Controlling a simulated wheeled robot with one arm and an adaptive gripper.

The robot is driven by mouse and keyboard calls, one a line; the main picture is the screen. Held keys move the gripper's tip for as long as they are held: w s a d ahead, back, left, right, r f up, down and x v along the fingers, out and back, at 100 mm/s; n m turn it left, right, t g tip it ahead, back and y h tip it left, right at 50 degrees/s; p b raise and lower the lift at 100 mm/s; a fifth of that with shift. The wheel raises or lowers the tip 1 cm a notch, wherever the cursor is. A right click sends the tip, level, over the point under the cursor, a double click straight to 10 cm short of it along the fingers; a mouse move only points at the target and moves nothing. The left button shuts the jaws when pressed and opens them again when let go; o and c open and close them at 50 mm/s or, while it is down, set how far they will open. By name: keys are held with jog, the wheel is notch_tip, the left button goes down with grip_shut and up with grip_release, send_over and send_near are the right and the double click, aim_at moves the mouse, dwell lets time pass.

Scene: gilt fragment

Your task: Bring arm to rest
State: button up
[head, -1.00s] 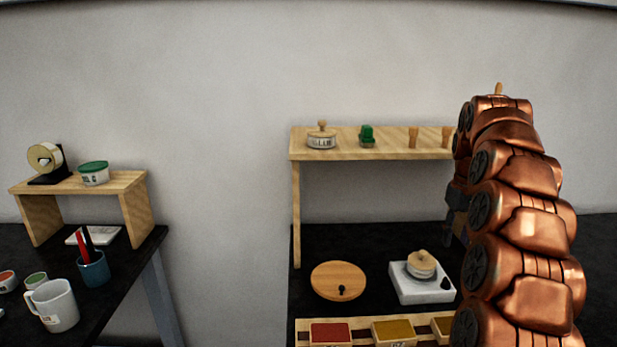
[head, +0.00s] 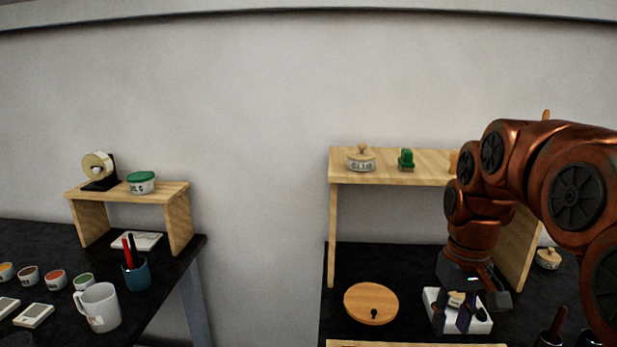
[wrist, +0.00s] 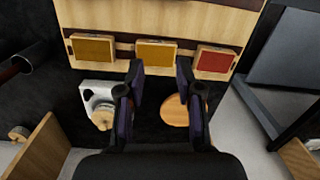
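My copper arm (head: 540,175) is bent over the right-hand table in the head view, its forearm pointing down. My gripper (head: 462,325) hangs over the table in front of a white block-like device. In the wrist view my gripper (wrist: 158,68) has its two dark fingers apart with nothing between them. The white device (wrist: 90,92) with a round wooden-lidded piece (wrist: 103,117) is left of the fingers there, and a round wooden board (wrist: 175,112) is partly behind the right finger.
A wooden shelf (head: 395,168) holds a lidded jar (head: 361,160) and a green item (head: 405,159). A wooden rack with yellow and red blocks (wrist: 215,60) lies beyond the fingers. A left table holds a mug (head: 100,307), pen cup (head: 137,275) and small pots. A gap separates the tables.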

jog(key=s+a+f+p, duration=0.1)
jog(key=s+a+f, duration=0.2)
jog(key=s, duration=0.8)
jog(key=s+a+f+g+p, duration=0.1)
jog(key=s+a+f, duration=0.2)
jog(key=s, duration=0.8)
jog(key=shift+s+f+m, duration=0.25)
jog(key=shift+f+m, duration=0.15)
jog(key=shift+f, duration=0.25)
